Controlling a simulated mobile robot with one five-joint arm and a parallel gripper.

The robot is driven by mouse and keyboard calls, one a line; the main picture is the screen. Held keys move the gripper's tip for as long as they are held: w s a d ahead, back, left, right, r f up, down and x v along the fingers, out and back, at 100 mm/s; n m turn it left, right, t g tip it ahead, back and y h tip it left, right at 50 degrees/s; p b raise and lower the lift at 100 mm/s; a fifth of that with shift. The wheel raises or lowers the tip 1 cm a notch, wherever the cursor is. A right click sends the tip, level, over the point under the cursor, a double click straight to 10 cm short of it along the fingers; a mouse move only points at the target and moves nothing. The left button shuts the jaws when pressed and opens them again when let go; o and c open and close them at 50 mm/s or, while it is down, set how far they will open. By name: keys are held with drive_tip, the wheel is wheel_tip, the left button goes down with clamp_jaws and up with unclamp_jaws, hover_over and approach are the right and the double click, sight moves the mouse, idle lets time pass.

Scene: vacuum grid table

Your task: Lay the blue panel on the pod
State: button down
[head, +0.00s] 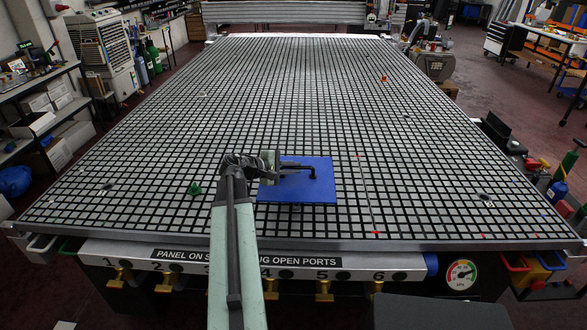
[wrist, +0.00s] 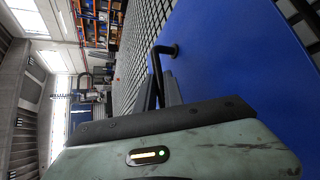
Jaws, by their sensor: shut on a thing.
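The blue panel (head: 297,193) is a flat square with a black bent handle (head: 313,173) on its top. It is at the front middle of the grid table, roughly level. I cannot tell whether it touches the table or hangs just above it. My gripper (head: 292,170) reaches over the panel from the left and is shut on the handle. In the wrist view the panel (wrist: 235,70) fills the right, and the handle (wrist: 166,50) rises at the fingertips of my gripper (wrist: 163,88). I see no pod; anything under the panel is hidden.
The grid table (head: 300,100) is mostly bare. A small green piece (head: 194,188) lies left of my arm, and a small orange-red piece (head: 384,79) stands far right. A thin line with red ends (head: 368,195) runs right of the panel. A gauge (head: 461,274) sits below the front edge.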

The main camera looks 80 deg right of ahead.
drive_tip(key=shift+f+b, duration=0.7)
drive_tip(key=c, duration=1.4)
unclamp_jaws()
drive_tip(key=shift+o, duration=0.2)
drive_tip(key=p+v, duration=0.3)
drive_tip(key=v, duration=0.4)
drive_tip(key=shift+s+r, duration=0.1)
drive_tip(key=shift+r, duration=0.05)
drive_tip(key=shift+w+a+r, duration=0.1)
drive_tip(key=shift+w+a, duration=0.25)
